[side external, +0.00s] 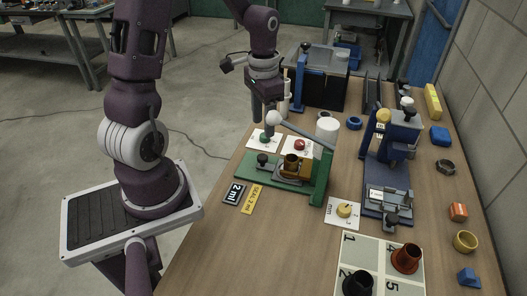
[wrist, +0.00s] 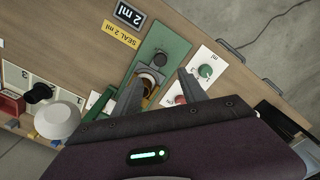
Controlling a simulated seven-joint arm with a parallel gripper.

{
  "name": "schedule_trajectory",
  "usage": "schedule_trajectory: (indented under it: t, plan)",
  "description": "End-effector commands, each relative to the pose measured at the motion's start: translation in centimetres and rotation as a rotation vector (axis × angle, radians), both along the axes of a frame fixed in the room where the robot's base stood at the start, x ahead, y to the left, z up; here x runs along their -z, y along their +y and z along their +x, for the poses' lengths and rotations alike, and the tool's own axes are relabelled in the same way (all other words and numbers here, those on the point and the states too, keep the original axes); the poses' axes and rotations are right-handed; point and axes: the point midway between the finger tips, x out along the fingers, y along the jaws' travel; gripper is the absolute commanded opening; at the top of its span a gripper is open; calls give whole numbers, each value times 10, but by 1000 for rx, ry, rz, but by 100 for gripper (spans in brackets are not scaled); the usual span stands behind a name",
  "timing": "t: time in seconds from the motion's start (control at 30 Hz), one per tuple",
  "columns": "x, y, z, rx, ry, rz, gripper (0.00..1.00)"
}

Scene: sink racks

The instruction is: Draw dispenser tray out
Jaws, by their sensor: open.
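A green fixture (side external: 318,187) carries a grey slide with a black knob (side external: 262,158) at its left end and a brass cup (side external: 291,160) beside it. The knob also shows in the wrist view (wrist: 160,60). A blue stand (side external: 372,176) to the right has a grey tray (side external: 388,194) with a dark knob (side external: 390,215) at its front. I cannot tell which is the dispenser tray. My gripper (side external: 268,112) is open above the green fixture's far left side. In the wrist view its fingers (wrist: 160,76) spread either side of the brass cup, holding nothing; they partly hide the fixture.
Cards with a green knob (side external: 264,139) and a red knob (side external: 299,145) lie behind the fixture. A yellow-knob card (side external: 343,210) lies between fixture and stand. Table front left is clear.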

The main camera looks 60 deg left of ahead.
Motion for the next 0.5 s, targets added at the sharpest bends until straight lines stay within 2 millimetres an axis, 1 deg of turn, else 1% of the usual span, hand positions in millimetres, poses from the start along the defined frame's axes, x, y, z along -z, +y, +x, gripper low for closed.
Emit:
schedule_trajectory:
  t: [0.03,0.1,0.23,0.4,0.5]
  plan:
    - [17,-1,-2,1,8,-5,50]
    - [34,-1,-1,2,5,-2,50]
    - [53,0,0,1,2,0,50]
    - [87,0,0,2,2,0,50]
    - [101,0,0,0,-1,1,50]
